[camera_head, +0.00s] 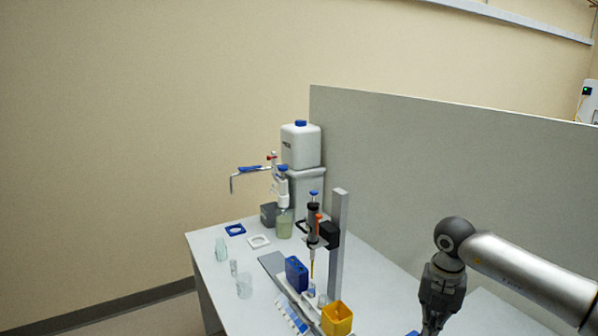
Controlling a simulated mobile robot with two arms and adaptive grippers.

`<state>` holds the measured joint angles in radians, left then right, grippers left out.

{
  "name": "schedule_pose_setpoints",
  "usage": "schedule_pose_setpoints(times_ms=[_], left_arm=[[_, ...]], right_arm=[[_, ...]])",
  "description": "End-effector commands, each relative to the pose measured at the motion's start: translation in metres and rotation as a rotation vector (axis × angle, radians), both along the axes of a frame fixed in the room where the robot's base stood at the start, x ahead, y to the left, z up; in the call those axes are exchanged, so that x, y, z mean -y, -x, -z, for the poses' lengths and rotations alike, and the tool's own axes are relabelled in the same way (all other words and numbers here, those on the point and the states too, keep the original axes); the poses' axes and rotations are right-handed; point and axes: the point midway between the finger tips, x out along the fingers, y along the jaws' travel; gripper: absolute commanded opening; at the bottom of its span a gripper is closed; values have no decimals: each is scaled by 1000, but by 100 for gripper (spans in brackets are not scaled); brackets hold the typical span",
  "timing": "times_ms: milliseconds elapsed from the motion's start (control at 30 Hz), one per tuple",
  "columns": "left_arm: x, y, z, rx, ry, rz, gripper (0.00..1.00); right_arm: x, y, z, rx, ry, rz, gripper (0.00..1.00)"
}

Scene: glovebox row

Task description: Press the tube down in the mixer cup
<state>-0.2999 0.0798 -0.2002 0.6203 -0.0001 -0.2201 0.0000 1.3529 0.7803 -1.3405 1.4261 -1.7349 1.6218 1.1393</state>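My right gripper (434,318) hangs fingers-down over the right part of the white table, at the bottom of the head view. The frame edge cuts off its fingertips, so I cannot tell whether it is open, shut or holding something. A small blue patch (412,333) shows at the bottom edge, just left of the gripper; I cannot tell what it belongs to. I cannot make out a mixer cup or a tube in it. My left gripper is not in view.
A pipette (313,230) hangs on a grey post (338,245) left of my arm. Below it are a blue box (296,273) and a yellow box (337,319). A grey partition (440,165) runs behind.

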Motion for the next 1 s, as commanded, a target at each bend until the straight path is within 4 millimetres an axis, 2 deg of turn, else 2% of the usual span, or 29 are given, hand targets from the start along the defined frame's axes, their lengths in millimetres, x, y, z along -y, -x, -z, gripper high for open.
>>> schedule_pose_setpoints(times_ms=[167,367,1000], left_arm=[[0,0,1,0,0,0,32],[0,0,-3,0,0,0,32],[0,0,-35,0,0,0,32]], right_arm=[[0,2,5,-10,3,-1,0],[0,2,-1,-8,2,-1,0],[0,1,-56,-1,0,-1,0]])
